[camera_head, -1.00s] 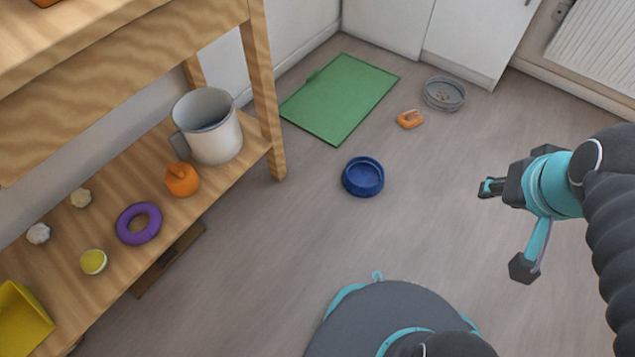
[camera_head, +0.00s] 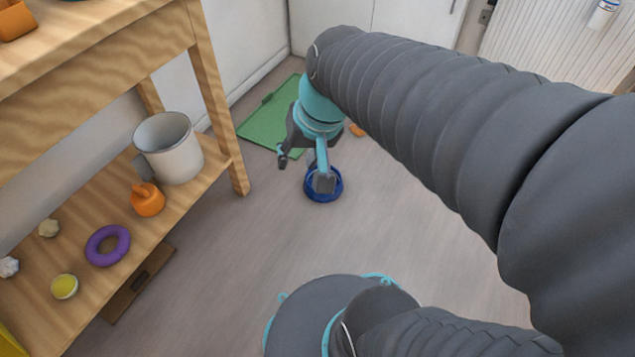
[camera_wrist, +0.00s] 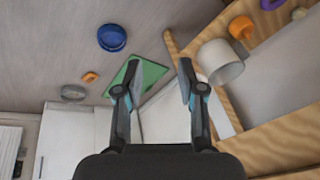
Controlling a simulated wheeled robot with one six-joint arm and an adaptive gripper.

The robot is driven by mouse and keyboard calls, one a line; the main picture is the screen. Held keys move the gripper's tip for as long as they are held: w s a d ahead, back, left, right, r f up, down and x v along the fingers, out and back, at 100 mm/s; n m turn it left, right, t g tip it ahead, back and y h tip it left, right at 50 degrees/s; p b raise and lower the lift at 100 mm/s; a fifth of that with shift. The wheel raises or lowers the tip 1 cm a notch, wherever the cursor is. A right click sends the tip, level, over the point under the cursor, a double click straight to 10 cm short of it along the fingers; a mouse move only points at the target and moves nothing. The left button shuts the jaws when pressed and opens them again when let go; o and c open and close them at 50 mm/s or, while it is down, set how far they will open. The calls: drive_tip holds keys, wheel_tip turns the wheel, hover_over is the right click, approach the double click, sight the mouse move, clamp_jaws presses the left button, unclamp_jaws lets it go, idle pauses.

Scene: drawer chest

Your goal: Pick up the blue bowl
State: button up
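The blue bowl (camera_head: 324,196) sits on the floor in the head view, partly hidden behind one finger of my gripper (camera_head: 303,170). In the wrist view the blue bowl (camera_wrist: 112,38) lies at the upper left, outside the space between the fingers. My gripper (camera_wrist: 157,72) is open there, its two fingers spread with nothing between them. The gripper is above the floor and apart from the bowl in the wrist view; its exact height over the bowl I cannot tell.
A green mat (camera_head: 270,122) lies behind the bowl, with an orange object (camera_head: 356,130) beside it. A grey dish (camera_wrist: 73,93) is on the floor. A wooden shelf (camera_head: 215,165) at left holds a grey mug (camera_head: 172,155). The floor in front is clear.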

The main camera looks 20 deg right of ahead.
drive_tip(key=w+d+f+m+y+p, duration=0.1)
drive_tip(key=w+f+m+y, duration=0.15)
drive_tip(key=w, duration=0.25)
drive_tip(key=w+d+f+m+g+y+p, duration=0.1)
drive_tip(key=w+f+m, duration=0.15)
drive_tip(key=w, duration=0.25)
drive_tip(key=w+d+f+m+y, duration=0.1)
drive_tip(key=w+m+y, duration=0.15)
drive_tip(key=w, duration=0.25)
drive_tip(key=w+d+f+m+t+y+p, duration=0.2)
drive_tip(key=w+d+f+m+t, duration=0.1)
drive_tip(key=w+d+f+m, duration=0.6)
drive_tip(key=s+d+f+m+t+h+p, duration=0.15)
drive_tip(key=d+f+m, duration=0.4)
drive_tip(key=f, duration=0.55)
drive_tip(key=d+f+m+t+h+p, duration=0.1)
drive_tip(key=d+f+m+t+h, duration=0.25)
drive_tip(key=d+f, duration=0.55)
drive_tip(key=s+d+f+m+t+h+p, duration=0.15)
drive_tip(key=d+f+m, duration=0.3)
drive_tip(key=f, duration=0.85)
drive_tip(key=shift+m, duration=0.3)
drive_tip(key=x, duration=0.9)
drive_tip(key=b+x, duration=0.1)
drive_tip(key=x, duration=0.3)
drive_tip(key=shift+w+a, duration=0.2)
drive_tip(key=shift+a, duration=0.25)
drive_tip(key=shift+r, duration=0.1)
